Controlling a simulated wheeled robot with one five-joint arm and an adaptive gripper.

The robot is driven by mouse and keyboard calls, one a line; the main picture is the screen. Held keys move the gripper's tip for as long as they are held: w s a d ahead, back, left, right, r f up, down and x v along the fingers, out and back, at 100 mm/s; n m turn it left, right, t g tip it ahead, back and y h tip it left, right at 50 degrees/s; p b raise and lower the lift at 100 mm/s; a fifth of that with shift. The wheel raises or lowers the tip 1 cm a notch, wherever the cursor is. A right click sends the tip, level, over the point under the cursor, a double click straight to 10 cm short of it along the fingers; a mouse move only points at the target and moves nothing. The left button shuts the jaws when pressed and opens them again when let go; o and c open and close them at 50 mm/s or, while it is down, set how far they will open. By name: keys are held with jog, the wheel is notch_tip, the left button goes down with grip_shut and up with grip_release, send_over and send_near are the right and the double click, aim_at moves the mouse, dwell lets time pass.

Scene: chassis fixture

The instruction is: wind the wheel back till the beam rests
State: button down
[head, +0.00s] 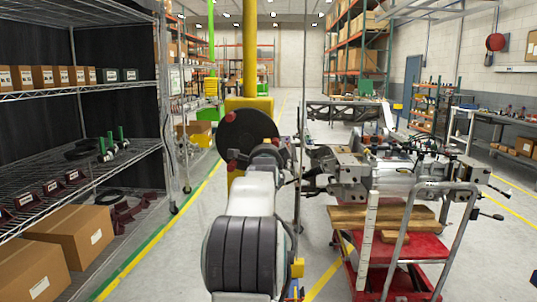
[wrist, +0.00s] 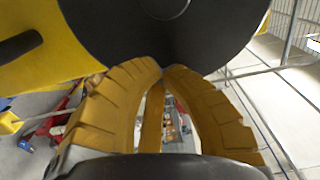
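The wheel (head: 248,135) is a dark disc with red knobs at its rim, in front of a yellow column. It fills the top of the wrist view (wrist: 165,35). My gripper (head: 268,150) is at the wheel's lower right in the head view. In the wrist view the two ribbed yellow fingers (wrist: 163,70) come together at their tips by the wheel's lower edge, with no clear object between them. Whether they touch the wheel I cannot tell. A long dark openwork beam (head: 338,111) lies behind to the right; whether it is the task's beam, and what it rests on, is unclear.
A metal assembly (head: 390,175) stands at right over a red cart (head: 400,275) with wooden blocks (head: 380,217). Wire shelving (head: 80,90) with boxes lines the left. Floor is free between shelving and my arm. A thin upright pole (head: 299,150) stands right of the wheel.

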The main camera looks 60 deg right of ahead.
jog(key=shift+s+d+r, duration=0.25)
jog(key=shift+s+r, duration=0.05)
jog(key=shift+s, duration=0.3)
jog(key=shift+r+p, duration=0.6)
jog(key=shift+r, duration=0.2)
jog(key=s+a+f+b, duration=0.2)
jog(key=s+a+b, duration=0.2)
jog(key=a+b, duration=0.4)
jog(key=shift+f+b, duration=0.3)
jog(key=shift+b, duration=0.15)
jog(key=shift+w+a, duration=0.1)
jog(key=shift+w, duration=0.05)
